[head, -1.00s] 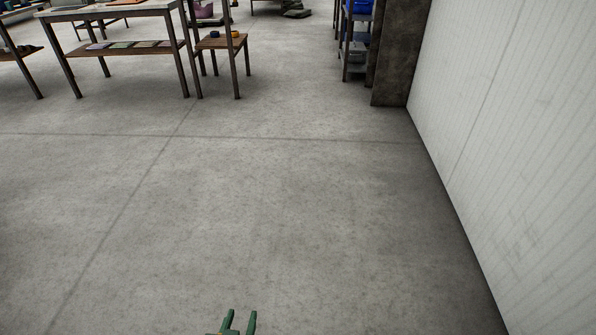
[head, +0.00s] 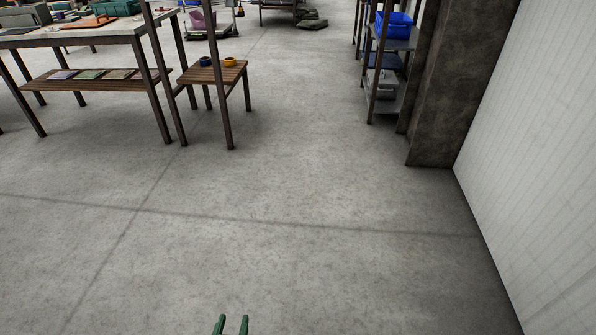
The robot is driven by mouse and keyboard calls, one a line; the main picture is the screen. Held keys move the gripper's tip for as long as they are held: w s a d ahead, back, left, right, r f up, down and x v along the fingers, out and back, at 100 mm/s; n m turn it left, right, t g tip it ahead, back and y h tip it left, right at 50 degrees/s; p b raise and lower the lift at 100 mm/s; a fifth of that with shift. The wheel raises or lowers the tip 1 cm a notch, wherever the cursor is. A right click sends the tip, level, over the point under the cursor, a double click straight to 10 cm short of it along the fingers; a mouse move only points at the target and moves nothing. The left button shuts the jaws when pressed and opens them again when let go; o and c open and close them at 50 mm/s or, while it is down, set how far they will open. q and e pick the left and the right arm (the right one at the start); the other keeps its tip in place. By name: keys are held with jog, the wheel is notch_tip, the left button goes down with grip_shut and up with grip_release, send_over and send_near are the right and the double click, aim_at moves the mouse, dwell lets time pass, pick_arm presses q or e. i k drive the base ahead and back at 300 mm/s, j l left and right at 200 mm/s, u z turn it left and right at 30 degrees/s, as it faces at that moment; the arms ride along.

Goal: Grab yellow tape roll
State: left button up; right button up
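The yellow tape roll (head: 230,62) sits on a small wooden slatted table (head: 212,74) in the upper left of the head view. A blue roll (head: 205,62) sits just to its left on the same table. My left gripper (head: 231,325) shows at the bottom edge, with two green fingertips apart and nothing seen between them. It is far from the tape roll, with open floor between. My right gripper is not in view.
A long workbench (head: 75,36) with a lower shelf stands left of the small table. A metal shelf with a blue bin (head: 393,25) stands at the upper right, beside a dark pillar (head: 445,85) and a white wall (head: 545,160). The concrete floor ahead is clear.

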aim_at(230, 62)
jog(key=i, duration=4.7)
jog(key=i+l+u, duration=0.1)
jog(key=i+u, duration=0.25)
jog(key=i, duration=0.15)
jog(key=i+l+u, duration=0.25)
jog(key=i+u, duration=0.15)
jog(key=i, duration=0.15)
jog(key=i+l+u, duration=0.25)
jog(key=u, duration=0.15)
jog(key=i+l+u, duration=0.55)
jog(key=l+u, duration=0.2)
jog(key=i+l+u, duration=0.2)
jog(key=l+u, duration=0.3)
jog(key=l, duration=0.4)
jog(key=i, duration=0.05)
